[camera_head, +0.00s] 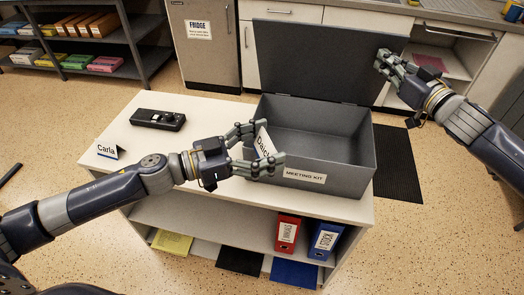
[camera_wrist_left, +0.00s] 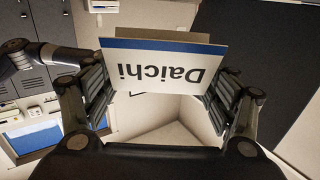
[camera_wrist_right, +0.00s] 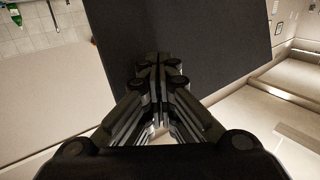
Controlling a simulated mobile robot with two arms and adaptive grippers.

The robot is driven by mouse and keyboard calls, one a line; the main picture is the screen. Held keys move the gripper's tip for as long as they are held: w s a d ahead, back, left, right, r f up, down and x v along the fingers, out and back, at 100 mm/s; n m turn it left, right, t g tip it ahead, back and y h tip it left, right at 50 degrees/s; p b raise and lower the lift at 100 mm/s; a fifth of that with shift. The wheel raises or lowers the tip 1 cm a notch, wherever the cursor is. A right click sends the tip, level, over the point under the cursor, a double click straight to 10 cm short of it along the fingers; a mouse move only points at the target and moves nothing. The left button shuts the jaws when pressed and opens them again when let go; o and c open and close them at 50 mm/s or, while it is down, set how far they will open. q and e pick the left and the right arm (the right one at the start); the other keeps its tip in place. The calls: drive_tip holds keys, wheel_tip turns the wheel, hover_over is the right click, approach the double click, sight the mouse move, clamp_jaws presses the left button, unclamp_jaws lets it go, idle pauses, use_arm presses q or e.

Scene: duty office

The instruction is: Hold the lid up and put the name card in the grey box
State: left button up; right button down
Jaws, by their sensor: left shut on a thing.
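The open grey box (camera_head: 331,189), labelled MEETING KIT, stands on the white cabinet top. Its dark lid (camera_head: 320,52) stands raised at the back. My left gripper (camera_head: 262,146) is shut on the white Daichi name card (camera_head: 263,141), at the box's left front corner and around rim height. The folded card, with a blue stripe, also shows between the fingers in the left wrist view (camera_wrist_left: 160,68). My right gripper (camera_head: 383,60) is at the lid's right edge. Its fingers are together in the right wrist view (camera_wrist_right: 158,68), over the lid's dark face; contact is unclear.
A Carla name card (camera_head: 108,151) and a black device (camera_head: 158,120) are on the cabinet top (camera_head: 205,110), left of the box. Red (camera_head: 287,232) and blue (camera_head: 325,239) binders stand on the shelf below. The visible box floor looks empty.

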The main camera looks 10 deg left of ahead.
use_arm(q)
drive_tip(key=w+d, duration=0.2)
drive_tip(key=w, duration=1.2)
idle(0.5)
